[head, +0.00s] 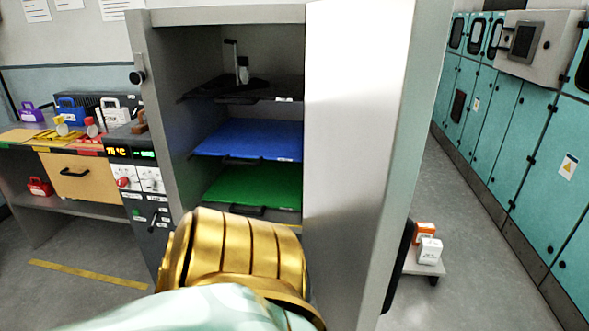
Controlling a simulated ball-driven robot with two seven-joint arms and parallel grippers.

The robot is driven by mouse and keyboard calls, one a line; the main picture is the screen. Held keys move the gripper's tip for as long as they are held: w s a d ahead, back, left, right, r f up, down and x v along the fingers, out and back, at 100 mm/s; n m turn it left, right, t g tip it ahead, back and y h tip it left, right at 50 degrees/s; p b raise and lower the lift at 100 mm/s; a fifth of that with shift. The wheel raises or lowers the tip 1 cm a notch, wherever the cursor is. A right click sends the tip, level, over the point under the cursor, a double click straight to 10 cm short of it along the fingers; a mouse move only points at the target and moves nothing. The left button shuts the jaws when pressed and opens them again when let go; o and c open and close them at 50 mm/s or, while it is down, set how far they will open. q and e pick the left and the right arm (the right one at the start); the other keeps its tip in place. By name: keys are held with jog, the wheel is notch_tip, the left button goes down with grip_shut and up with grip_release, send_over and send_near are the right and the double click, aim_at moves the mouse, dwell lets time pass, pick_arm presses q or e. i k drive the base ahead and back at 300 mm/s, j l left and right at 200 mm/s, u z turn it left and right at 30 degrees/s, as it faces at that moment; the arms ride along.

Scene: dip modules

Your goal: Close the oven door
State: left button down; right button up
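The oven (180,110) stands upright in the middle of the head view, with its inside exposed. Its door (355,130) is open, swung out towards me on the right side of the opening. A dark handle (398,265) shows at the door's outer side, low down. Inside are a black shelf (265,88), a blue shelf (250,139) and a green shelf (258,185). A gold and pale green part of my arm crosses the bottom centre and hides the oven's lower front. I see no fingertips of either gripper.
A control panel (138,180) is left of the opening. Further left, a bench (85,180) carries several coloured padlock-like items. A low cart (425,265) with orange and white boxes stands right of the door.

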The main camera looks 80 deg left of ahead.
aim_at(373, 68)
jog(key=i+u, duration=0.15)
jog(key=u, duration=0.3)
jog(key=i+u, duration=0.15)
jog(key=u, duration=0.35)
jog(key=i+l+u, duration=0.1)
jog(key=u, duration=0.35)
jog(key=i+l+u, duration=0.2)
jog(key=u, duration=0.3)
jog(key=i+l+u, duration=0.1)
jog(key=u, duration=0.35)
jog(key=l+u, duration=0.3)
jog(key=u, duration=0.2)
jog(key=i+l+u, duration=0.25)
jog(key=l+u, duration=0.2)
jog(key=k+l+z, duration=0.1)
jog(key=z, duration=0.25)
